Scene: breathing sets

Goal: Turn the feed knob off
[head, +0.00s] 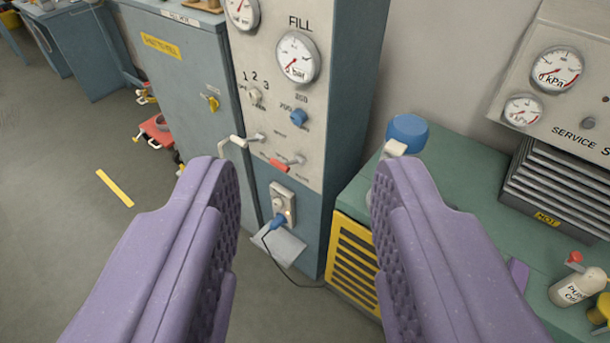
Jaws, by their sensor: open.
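My gripper (306,172) is open, with two purple fingers spread wide and nothing between them. Beyond it stands a tall panel with a gauge marked FILL (298,57). Below the gauge are a pale selector knob (254,96) by the digits 1 2 3, and a blue knob (298,117). Lower are a white-handled lever (236,142) and a red-and-white lever (281,165). No readable label says feed, so I cannot tell which control is the feed knob. My gripper appears apart from all of them.
A blue plug (275,222) with a black cable sits low on the panel. A green bench (460,180) at right carries a finned block (560,185) and a bottle (578,288). Floor at left is mostly clear.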

